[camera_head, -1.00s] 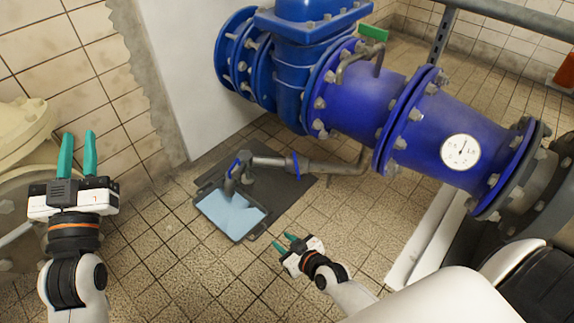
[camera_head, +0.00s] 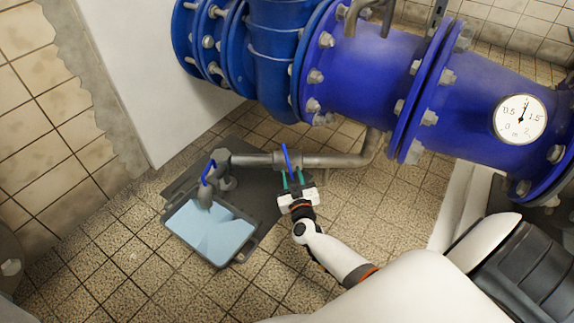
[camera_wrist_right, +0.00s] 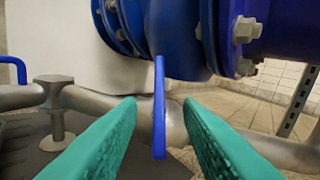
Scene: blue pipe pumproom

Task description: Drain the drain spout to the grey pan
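The grey drain pipe (camera_head: 345,160) ends at a downturned spout (camera_head: 203,201) with a small blue handle (camera_head: 207,172). The grey pan (camera_head: 240,257) lies under the spout and holds light-blue water (camera_head: 215,232). A second blue valve lever (camera_head: 286,160) stands on the pipe to the right of the spout. My right gripper (camera_head: 292,182) is open at this lever. In the right wrist view the lever (camera_wrist_right: 159,115) stands upright between the open fingers (camera_wrist_right: 160,140), with gaps on both sides. My left gripper is out of view.
A dark mat (camera_head: 262,205) lies beneath the pan and pipe. The large blue pipe (camera_head: 370,75) with bolted flanges and a gauge (camera_head: 520,118) runs above and behind. A white wall panel (camera_head: 150,90) stands left. Tiled floor (camera_head: 130,265) is free in front.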

